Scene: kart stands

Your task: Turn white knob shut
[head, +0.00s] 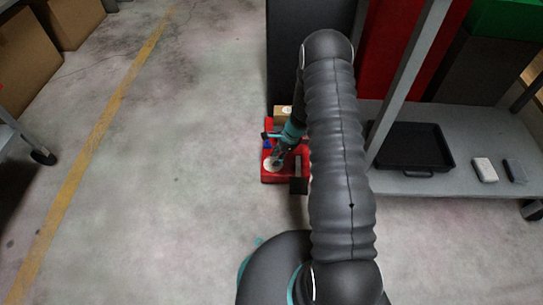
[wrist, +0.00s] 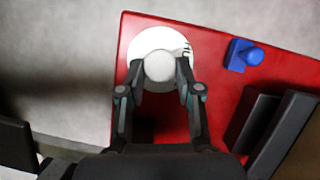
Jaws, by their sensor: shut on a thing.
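The white knob (wrist: 159,66) sits on a round white dial plate (wrist: 150,42) with dark markings at its right edge, on a red panel (wrist: 215,84). My gripper (wrist: 160,78) is shut on the knob, one finger on each side of it in the wrist view. In the head view, my gripper (head: 274,160) reaches down to the white dial plate (head: 269,164) on the red panel (head: 270,178); the knob itself is too small to make out there. The finger pads partly cover the knob's sides and the markings.
A blue knob (wrist: 245,55) stands on the panel right of the dial. Dark blocks (wrist: 262,122) rise at the panel's right. A grey shelf (head: 405,185) with a black tray (head: 411,147) stands to the right. The floor (head: 170,215) on the left is open.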

